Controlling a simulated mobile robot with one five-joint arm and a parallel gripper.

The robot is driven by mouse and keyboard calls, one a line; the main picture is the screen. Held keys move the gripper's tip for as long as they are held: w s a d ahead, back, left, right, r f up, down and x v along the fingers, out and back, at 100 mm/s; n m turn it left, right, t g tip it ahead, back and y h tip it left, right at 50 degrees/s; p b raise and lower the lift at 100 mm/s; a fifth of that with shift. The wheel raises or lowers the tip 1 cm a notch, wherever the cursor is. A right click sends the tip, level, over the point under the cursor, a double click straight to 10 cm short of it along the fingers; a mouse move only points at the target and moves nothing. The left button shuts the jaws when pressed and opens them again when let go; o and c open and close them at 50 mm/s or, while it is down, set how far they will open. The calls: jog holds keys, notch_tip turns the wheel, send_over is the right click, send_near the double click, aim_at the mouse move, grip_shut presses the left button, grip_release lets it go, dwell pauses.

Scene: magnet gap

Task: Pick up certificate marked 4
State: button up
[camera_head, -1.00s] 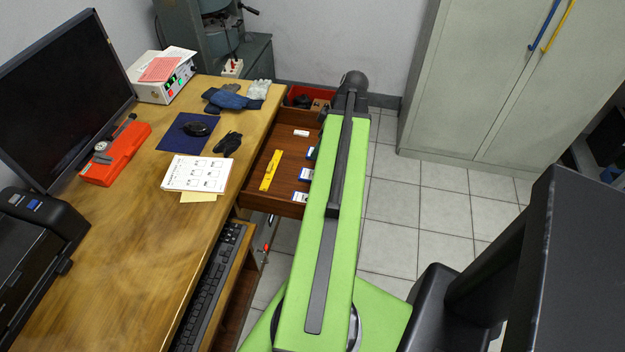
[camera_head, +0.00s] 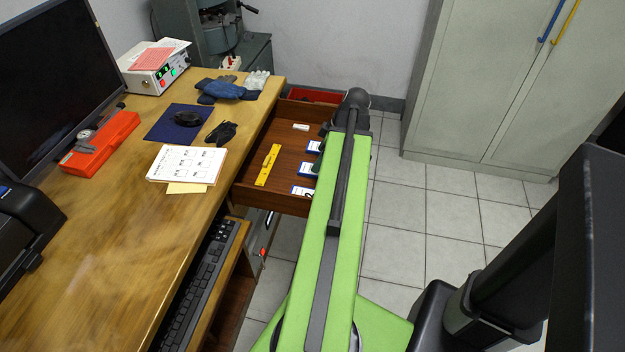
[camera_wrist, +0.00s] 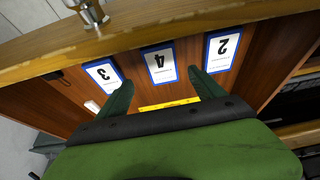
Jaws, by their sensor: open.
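Certificate 4 (camera_wrist: 160,62) is a white card with a blue border, lying flat in the open wooden drawer. In the wrist view it is the middle of three cards, upside down. Certificate 3 (camera_wrist: 103,73) is to its left and certificate 2 (camera_wrist: 223,49) to its right. My gripper (camera_wrist: 163,90) is open and empty, its two dark green fingers spread either side of certificate 4 in the picture. Its height above the card is hard to tell. In the head view my arm hides the gripper and partly covers the cards, including the middle one (camera_head: 307,170).
The wooden drawer (camera_head: 246,198) has raised walls, and its front edge (camera_wrist: 120,48) crosses the wrist view. A yellow bar (camera_head: 267,165) and a small white item (camera_head: 301,127) lie inside. The desk (camera_head: 130,225) is at left; tiled floor (camera_head: 400,225) is open at right.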

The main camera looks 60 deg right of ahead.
jog(key=shift+f, duration=0.15)
jog(key=b+x, duration=0.4)
jog(key=x, duration=0.1)
jog(key=shift+a+f+b, duration=0.15)
jog(key=shift+a+b, duration=0.1)
jog(key=shift+b, duration=0.1)
jog(key=c, duration=1.5)
jog(key=shift+o, duration=0.2)
notch_tip(320, 180, up, 11)
jog(key=p, duration=1)
jog(key=shift+f+p, duration=0.2)
jog(key=shift+p, duration=0.1)
